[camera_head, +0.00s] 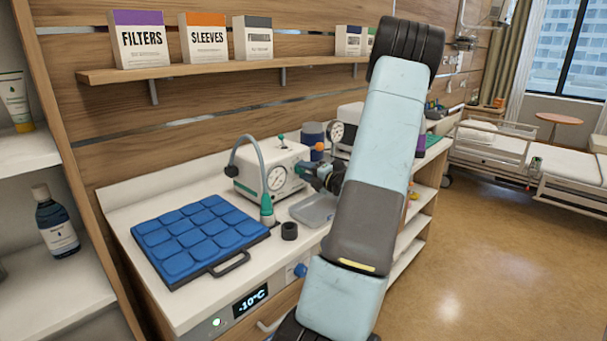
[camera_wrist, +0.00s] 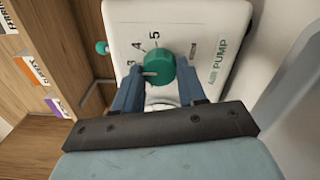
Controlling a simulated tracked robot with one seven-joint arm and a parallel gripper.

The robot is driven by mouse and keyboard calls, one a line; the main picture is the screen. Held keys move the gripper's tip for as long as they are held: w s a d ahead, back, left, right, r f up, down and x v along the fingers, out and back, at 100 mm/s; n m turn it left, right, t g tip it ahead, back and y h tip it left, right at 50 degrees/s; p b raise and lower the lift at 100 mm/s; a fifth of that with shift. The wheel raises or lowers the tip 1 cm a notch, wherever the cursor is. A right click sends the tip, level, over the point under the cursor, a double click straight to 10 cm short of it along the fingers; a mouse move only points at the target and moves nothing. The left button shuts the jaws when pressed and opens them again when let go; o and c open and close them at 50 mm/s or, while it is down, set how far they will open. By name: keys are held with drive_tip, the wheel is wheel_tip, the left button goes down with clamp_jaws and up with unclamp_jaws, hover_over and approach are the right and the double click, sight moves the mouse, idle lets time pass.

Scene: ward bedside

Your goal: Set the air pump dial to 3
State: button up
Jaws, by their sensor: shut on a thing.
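The white air pump (camera_head: 265,170) stands on the counter, with a round gauge on its front and a green knob on top. In the wrist view the pump (camera_wrist: 205,25) shows its "AIR PUMP" label and the green dial (camera_wrist: 160,62) with printed numbers 3, 4 and 5 around it. The dial's pale pointer mark lies at its left side, close to the 3; exact alignment is hard to tell. My gripper (camera_wrist: 158,78) has its two blue fingers on either side of the dial and is shut on it. In the head view my gripper (camera_head: 310,172) hides the dial.
A blue padded mat (camera_head: 200,235), a grey-green hose nozzle (camera_head: 267,210), a small black ring (camera_head: 289,231) and a shallow grey tray (camera_head: 312,210) are on the counter. A second gauge (camera_head: 336,131) shows behind the pump. A shelf (camera_head: 200,70) with boxes runs above.

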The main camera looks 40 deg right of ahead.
drive_tip(key=shift+d, duration=0.15)
idle(0.3)
drive_tip(key=o, duration=1.1)
drive_tip(key=shift+f, duration=0.1)
drive_tip(key=shift+c, duration=0.2)
drive_tip(key=s+d, duration=0.1)
drive_tip(key=s, duration=1.2)
drive_tip(key=shift+s, duration=0.35)
